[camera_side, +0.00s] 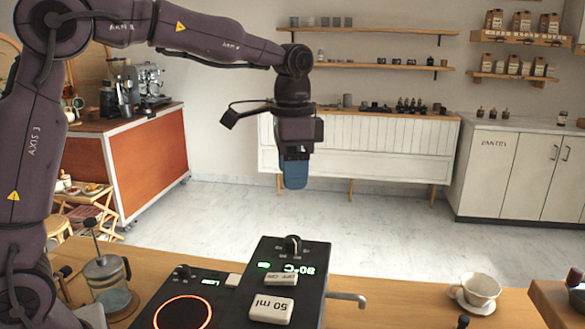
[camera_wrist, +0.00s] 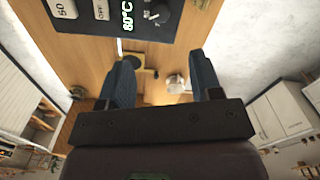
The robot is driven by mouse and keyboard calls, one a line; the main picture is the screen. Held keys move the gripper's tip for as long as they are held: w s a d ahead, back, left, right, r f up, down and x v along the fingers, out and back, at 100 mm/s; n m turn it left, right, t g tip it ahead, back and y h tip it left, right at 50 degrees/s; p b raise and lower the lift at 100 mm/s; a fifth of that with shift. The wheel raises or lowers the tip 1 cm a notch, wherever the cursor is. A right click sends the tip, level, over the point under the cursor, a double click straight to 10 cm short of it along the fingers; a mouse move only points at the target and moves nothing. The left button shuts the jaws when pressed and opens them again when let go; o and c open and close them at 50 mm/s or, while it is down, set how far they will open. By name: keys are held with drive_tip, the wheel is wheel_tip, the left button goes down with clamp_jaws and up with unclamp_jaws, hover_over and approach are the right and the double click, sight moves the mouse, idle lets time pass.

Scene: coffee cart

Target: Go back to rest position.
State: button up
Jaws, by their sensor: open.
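My gripper (camera_side: 295,172) hangs in the air above and behind the wooden counter, pointing down, in the side view. In the wrist view its two blue fingers are spread apart with nothing between them, so my gripper (camera_wrist: 163,75) is open and empty. Below it in the side view is the black machine (camera_side: 262,290) with a green temperature display, a dial and white buttons. The same machine (camera_wrist: 120,22) shows at the top of the wrist view. My gripper touches nothing.
A glass French press (camera_side: 108,272) stands at the counter's left. A hot plate with a glowing red ring (camera_side: 183,312) is beside the machine. A white cup (camera_side: 481,289) sits on a saucer at the right. The wooden counter (camera_side: 400,300) is clear between machine and cup.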

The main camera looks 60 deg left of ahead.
idle(0.4)
drive_tip(key=s+n+t, duration=0.5)
drive_tip(key=s, duration=1.5)
drive_tip(key=shift+s+d+r+t, duration=0.15)
drive_tip(key=shift+s+d+t, duration=0.15)
drive_tip(key=shift+s+d, duration=0.15)
idle(1.5)
